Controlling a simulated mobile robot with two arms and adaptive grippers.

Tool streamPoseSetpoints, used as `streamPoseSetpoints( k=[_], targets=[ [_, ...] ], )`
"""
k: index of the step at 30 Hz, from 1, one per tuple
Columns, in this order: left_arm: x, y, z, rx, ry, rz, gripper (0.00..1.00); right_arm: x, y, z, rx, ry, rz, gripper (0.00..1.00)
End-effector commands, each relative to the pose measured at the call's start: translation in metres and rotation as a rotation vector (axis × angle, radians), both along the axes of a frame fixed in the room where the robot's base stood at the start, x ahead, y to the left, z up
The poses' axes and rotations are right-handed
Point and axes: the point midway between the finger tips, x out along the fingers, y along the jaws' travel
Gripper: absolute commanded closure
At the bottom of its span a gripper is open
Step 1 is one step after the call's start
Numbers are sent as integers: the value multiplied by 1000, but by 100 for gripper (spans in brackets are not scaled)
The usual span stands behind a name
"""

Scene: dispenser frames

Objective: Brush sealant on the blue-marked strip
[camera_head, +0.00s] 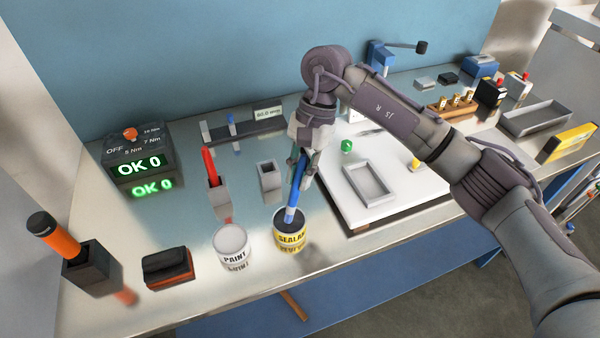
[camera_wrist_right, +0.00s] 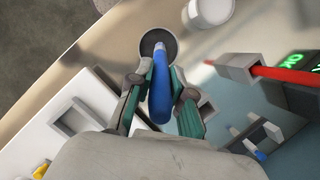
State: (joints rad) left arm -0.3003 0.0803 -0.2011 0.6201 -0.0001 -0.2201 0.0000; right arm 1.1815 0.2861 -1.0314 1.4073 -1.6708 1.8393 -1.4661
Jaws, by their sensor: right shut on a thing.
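My right gripper (camera_head: 301,172) is shut on a blue-handled brush (camera_head: 292,203) and holds it nearly upright. The brush's lower end is inside the yellow-labelled sealant can (camera_head: 290,240); its bristles are hidden. In the right wrist view, the blue handle (camera_wrist_right: 160,95) lies between the green-padded fingers and points into the dark mouth of the sealant can (camera_wrist_right: 152,38). I cannot clearly pick out a blue-marked strip; a small blue upright piece (camera_head: 232,118) stands at the dark bar (camera_head: 258,128) behind. My left gripper is not in view.
A white paint can (camera_head: 232,246) stands just left of the sealant. A red brush (camera_head: 210,165) is in a grey holder; an empty grey holder (camera_head: 269,176) stands nearby. A white board with a grey tray (camera_head: 368,198) is to the right. A torque display (camera_head: 138,160) stands left.

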Motion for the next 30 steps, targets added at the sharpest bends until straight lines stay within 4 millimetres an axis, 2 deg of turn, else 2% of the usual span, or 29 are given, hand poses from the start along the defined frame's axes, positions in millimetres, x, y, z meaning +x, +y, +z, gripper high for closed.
streamPoseSetpoints(
  k=[30],
  targets=[
    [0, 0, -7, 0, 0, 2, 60, -1, 0, -3, -3, 2, 0, 100]
  ],
)
